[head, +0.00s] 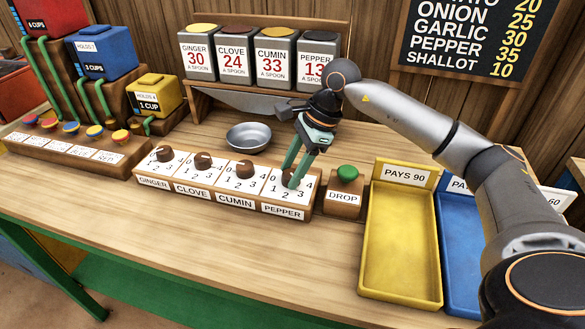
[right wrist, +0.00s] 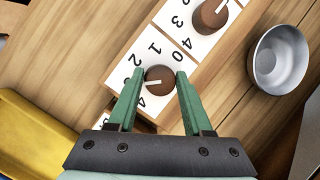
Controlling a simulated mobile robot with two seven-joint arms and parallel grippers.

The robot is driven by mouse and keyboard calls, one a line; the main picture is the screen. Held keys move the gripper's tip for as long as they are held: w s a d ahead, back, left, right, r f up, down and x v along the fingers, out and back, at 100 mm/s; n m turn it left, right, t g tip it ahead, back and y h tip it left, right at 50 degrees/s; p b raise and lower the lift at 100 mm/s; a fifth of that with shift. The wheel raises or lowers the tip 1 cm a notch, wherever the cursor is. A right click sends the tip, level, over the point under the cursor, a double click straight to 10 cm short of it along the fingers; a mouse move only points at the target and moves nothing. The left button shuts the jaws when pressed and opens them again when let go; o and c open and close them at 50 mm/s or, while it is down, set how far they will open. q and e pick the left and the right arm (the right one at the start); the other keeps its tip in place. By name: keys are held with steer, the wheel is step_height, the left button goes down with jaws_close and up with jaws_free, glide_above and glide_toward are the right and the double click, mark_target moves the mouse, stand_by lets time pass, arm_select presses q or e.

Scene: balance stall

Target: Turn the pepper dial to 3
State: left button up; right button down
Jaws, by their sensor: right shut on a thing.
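The pepper dial (head: 290,178) is a round brown knob on a white card numbered 0 to 4, at the right end of the dial row. My right gripper (head: 288,176) reaches down with its green fingers shut on this dial. In the right wrist view the dial (right wrist: 160,80) sits between the fingertips. Its white mark points left and slightly down, toward one finger. That finger partly covers the numbers there, so the exact reading is hard to tell. The PEPPER label (head: 283,212) is on the block's front. My left gripper is not in view.
The cumin dial (head: 244,170) is just left of the pepper dial. A green drop button (head: 347,172) stands to the right, then a yellow tray (head: 400,250). A metal bowl (head: 248,138) sits behind the dials. The pepper bin (head: 317,50) reads 13. The front table is clear.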

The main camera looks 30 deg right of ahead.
steer(key=shift+c, duration=1.6)
jaws_free()
steer(key=v, duration=1.2)
steer(key=shift+d+r+p, duration=0.15)
steer(key=shift+r+p, duration=0.1)
steer(key=shift+p, duration=0.15)
steer(key=shift+s, duration=0.1)
